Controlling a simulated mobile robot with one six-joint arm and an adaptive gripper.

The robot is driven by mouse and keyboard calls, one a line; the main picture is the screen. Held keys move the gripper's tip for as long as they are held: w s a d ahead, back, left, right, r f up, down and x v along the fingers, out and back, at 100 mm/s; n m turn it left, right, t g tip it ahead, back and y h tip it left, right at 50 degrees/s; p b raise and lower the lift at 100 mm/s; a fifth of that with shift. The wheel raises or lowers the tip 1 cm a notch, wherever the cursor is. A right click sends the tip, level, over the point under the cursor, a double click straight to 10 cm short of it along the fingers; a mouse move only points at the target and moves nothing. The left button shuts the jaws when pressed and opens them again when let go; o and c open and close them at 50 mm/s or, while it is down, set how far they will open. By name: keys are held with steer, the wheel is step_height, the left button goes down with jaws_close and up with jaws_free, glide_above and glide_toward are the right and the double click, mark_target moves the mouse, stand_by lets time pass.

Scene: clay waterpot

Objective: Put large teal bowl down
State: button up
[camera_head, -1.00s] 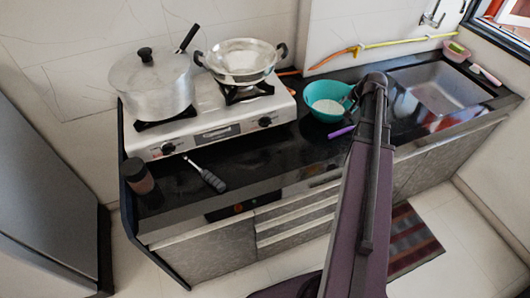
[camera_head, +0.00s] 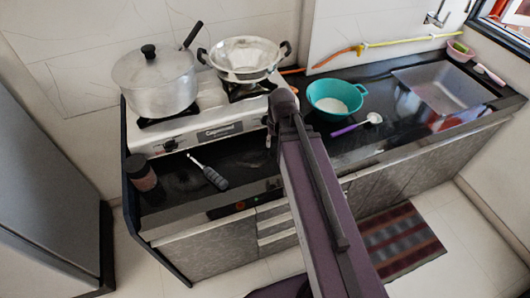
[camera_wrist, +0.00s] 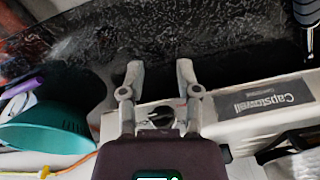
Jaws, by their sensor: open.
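The large teal bowl (camera_head: 335,98) stands upright on the black counter, right of the stove, with something white inside it. It also shows in the wrist view (camera_wrist: 45,128) at the left, apart from my gripper. My gripper (camera_wrist: 160,72) is open with nothing between its fingers, over the counter by the stove's front edge. In the head view my arm hides most of the gripper.
The white stove (camera_head: 205,128) carries a lidded pot (camera_head: 155,82) and a steel pan (camera_head: 243,60). A purple-handled ladle (camera_head: 358,125) lies in front of the bowl. The sink (camera_head: 445,88) is at the right. A dark-handled utensil (camera_head: 210,174) lies left of my arm.

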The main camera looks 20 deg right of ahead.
steer(key=shift+n+g+h, duration=0.3)
steer(key=shift+n+g, duration=0.1)
steer(key=shift+n, duration=0.3)
steer(key=s+a, duration=0.1)
steer(key=a, duration=0.1)
steer(key=s+a, duration=0.2)
steer(key=shift+s+a, duration=0.25)
steer(key=shift+s, duration=0.05)
